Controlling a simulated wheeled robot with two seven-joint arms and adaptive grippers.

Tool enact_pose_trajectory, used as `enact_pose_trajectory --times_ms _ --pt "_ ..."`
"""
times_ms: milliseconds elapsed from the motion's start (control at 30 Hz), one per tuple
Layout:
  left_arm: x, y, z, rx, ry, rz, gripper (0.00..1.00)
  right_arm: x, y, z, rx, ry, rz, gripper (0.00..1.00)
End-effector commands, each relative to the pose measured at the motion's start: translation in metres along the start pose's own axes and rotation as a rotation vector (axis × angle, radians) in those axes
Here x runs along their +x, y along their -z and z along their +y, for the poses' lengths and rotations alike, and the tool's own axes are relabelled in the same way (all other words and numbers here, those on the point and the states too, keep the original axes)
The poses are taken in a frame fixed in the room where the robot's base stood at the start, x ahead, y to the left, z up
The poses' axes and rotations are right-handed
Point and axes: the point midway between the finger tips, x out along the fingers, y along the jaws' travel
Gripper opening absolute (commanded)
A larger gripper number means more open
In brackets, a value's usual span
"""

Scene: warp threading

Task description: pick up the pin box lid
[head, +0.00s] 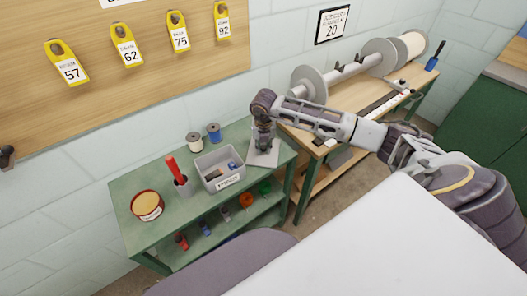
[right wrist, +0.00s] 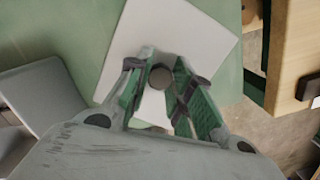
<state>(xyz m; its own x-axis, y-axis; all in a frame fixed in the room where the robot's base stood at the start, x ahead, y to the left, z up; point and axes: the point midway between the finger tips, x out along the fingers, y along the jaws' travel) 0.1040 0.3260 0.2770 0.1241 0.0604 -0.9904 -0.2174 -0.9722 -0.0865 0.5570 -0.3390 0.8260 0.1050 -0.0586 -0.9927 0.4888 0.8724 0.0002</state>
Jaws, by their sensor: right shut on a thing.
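The pin box lid (head: 257,159) is a flat, pale grey square plate at the right end of the green table. It also shows in the right wrist view (right wrist: 190,35), with a dark round knob (right wrist: 161,76) near its middle. My right gripper (head: 264,142) points down over the lid, its fingers shut on the knob. I cannot tell whether the lid rests on the table or is slightly raised. The grey pin box (head: 209,183) stands open left of the lid, with small blue and reddish items inside. My left gripper is not in view.
A wooden bench (head: 405,72) with large reels stands at the right.

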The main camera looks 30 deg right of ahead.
Motion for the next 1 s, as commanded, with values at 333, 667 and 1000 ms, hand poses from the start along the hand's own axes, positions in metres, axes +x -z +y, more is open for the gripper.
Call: enact_pose_trajectory --times_ms 333,667,1000 --pt "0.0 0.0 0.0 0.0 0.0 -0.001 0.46 -0.009 -0.002 0.0 0.0 0.0 -0.001 0.0" --pt "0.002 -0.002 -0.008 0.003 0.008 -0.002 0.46 -0.052 -0.007 0.0 -0.001 -0.001 -0.004 0.0" --pt "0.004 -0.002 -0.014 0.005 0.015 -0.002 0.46 -0.093 -0.012 0.0 0.0 -0.001 -0.001 0.0"
